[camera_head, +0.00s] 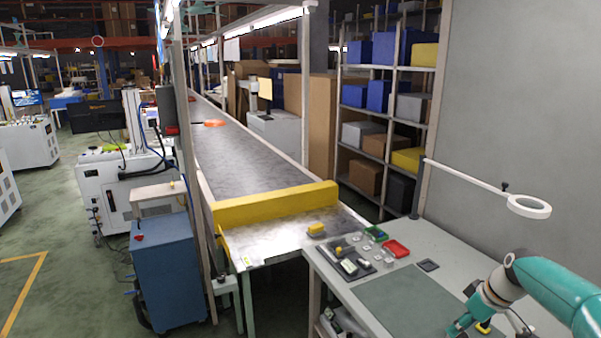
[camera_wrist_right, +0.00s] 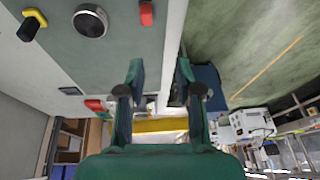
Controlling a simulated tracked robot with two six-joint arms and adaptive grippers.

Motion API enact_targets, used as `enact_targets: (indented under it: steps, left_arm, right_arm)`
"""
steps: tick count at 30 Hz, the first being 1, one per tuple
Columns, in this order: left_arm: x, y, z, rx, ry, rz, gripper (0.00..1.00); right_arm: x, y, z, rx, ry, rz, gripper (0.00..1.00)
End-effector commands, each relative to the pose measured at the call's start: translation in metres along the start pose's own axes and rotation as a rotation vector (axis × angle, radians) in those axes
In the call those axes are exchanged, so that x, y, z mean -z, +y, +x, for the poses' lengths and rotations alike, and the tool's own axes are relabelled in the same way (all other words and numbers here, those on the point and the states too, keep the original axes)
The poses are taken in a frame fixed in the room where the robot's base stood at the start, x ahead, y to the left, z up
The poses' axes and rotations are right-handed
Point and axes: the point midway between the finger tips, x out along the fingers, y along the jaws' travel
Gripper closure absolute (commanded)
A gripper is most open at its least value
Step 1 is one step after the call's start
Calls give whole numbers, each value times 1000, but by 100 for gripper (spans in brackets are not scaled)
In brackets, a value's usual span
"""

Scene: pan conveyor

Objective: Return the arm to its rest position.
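My right arm, teal with a grey and copper-coloured wrist, comes in from the right edge of the head view. Its gripper (camera_head: 459,327) points down over the front right of the workbench, near the green mat, and is partly cut off by the bottom edge. In the right wrist view, the two dark green fingers (camera_wrist_right: 160,72) stand apart with nothing between them. Beyond their gap are the bench edge and the yellow barrier. My left arm and gripper do not show in either view.
The workbench bears a green mat (camera_head: 405,300), a red bin (camera_head: 396,249), a green bin (camera_head: 376,233) and a dark tray of small parts. A yellow barrier (camera_head: 275,205) crosses the conveyor's (camera_head: 235,155) near end. A ring lamp (camera_head: 529,207) overhangs the bench, above my right arm.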

Motion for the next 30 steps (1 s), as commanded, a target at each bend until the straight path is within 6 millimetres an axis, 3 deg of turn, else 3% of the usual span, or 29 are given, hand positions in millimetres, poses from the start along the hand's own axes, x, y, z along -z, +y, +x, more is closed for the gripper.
enact_targets:
  steps: [8, 14, 18, 24, 27, 30]
  left_arm:
    - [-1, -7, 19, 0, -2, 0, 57]
    - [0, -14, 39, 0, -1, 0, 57]
    - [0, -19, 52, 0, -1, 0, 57]
    - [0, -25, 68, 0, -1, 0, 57]
    - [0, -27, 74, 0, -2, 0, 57]
    - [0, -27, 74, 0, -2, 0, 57]
  right_arm:
    - [-23, -56, 83, 135, -100, -44, 65]
    - [-64, -131, 178, 253, -199, -44, 65]
    - [-106, -193, 239, 309, -265, -2, 65]
    - [-186, -288, 299, 347, -354, 121, 65]
    - [-233, -335, 311, 338, -388, 226, 65]
    - [-268, -366, 307, 301, -387, 357, 65]
